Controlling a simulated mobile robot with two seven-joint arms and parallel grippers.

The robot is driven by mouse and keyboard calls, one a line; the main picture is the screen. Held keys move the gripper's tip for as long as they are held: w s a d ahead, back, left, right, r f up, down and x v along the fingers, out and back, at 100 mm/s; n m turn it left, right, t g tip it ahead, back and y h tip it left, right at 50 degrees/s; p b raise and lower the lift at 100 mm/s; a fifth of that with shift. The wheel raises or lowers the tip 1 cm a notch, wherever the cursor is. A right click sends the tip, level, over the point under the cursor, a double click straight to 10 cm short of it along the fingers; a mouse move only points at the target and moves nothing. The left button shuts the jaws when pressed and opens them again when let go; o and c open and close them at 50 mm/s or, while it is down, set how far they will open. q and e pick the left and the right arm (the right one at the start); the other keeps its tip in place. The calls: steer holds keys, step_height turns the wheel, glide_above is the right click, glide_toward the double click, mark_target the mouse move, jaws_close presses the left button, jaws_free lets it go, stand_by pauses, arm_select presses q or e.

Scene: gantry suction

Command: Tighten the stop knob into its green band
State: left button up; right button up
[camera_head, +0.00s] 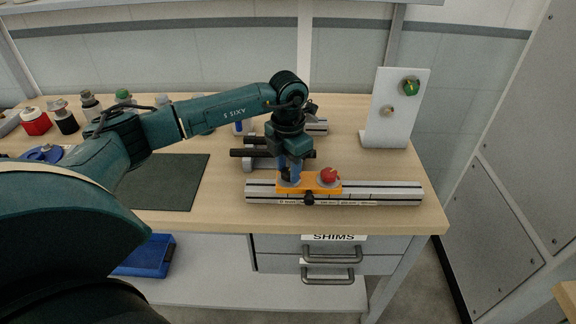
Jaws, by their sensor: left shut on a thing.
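An orange stop block (309,188) sits across the aluminium rail (385,190) near the front of the bench. On its right half stands a red knob (329,176), and a black knob (309,198) sticks out of its front face. No green band can be made out on the block. My left gripper (289,178) points down over the block's left half, left of the red knob. It is shut on a part there that its fingers mostly hide. My right gripper is not in view.
A white upright panel (389,126) with a green round dial (410,86) stands at the back right. Black bars (245,153) lie behind the rail. Several bottles, a dark green mat (176,187) and a blue item lie left. Drawers (334,247) are below.

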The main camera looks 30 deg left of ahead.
mark_target(288, 171)
arm_select(q)
steer(key=shift+f+m+b, duration=0.2)
steer(key=shift+m+b, duration=0.75)
steer(key=shift+m, duration=0.15)
steer(key=shift+c, duration=0.4)
steer(key=m, duration=0.1)
steer(key=m+b, duration=0.1)
steer(key=m, duration=0.1)
steer(key=shift+r, duration=0.25)
steer(key=o, duration=1)
step_height(288, 171, up, 13)
steer(key=shift+r+b, duration=0.1)
steer(key=shift+b, duration=0.55)
